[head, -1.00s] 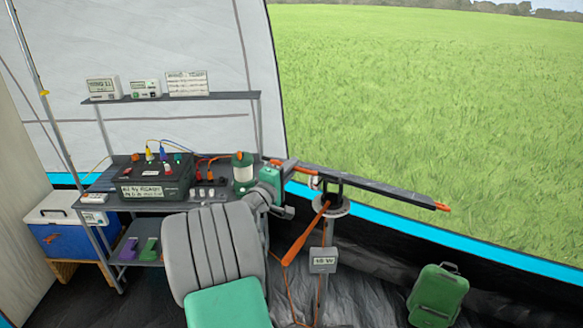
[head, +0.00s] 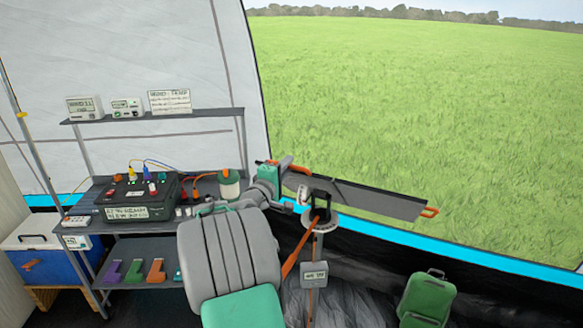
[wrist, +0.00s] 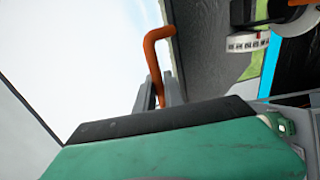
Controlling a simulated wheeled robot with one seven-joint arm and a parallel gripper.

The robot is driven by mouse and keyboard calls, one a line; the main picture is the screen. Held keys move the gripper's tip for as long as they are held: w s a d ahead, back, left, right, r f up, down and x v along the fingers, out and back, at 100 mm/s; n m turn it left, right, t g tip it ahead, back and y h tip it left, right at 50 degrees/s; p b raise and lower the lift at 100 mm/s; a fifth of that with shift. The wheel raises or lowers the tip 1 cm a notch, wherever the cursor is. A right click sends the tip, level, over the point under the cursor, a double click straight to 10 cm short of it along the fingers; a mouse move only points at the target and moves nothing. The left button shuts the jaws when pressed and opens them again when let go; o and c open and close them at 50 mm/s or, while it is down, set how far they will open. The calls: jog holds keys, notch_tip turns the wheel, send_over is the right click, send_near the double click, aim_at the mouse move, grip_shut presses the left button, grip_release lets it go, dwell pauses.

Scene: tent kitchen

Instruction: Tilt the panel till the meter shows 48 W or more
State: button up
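The panel (head: 385,201) is a long dark grey board on a pivot atop a post, with an orange handle (head: 430,212) at its right end. A second orange handle (wrist: 158,48) at the near end shows in the wrist view. My gripper (wrist: 160,90) has its two grey fingers on either side of this handle's lower part and looks shut on it. My arm and gripper hide part of the panel's left end in the head view. The meter (head: 314,274) hangs on the post; its number is too blurred to read surely.
An orange lever (head: 292,252) slants below the pivot. Left stands a rack (head: 135,227) with a black power box (head: 138,198), a lantern (head: 229,185) and several small things. A green case (head: 427,298) stands on the floor at right. A blue cooler (head: 45,255) is far left.

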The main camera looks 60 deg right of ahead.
jog(key=shift+o, duration=0.8)
jog(key=shift+w+a, duration=0.1)
jog(key=shift+w, duration=0.05)
jog(key=shift+a+f, duration=0.1)
jog(key=shift+a, duration=0.15)
jog(key=s+a+b, duration=0.1)
jog(key=a+b, duration=0.1)
jog(key=a, duration=0.5)
jog(key=shift+b, duration=0.3)
jog(key=shift+f, duration=0.1)
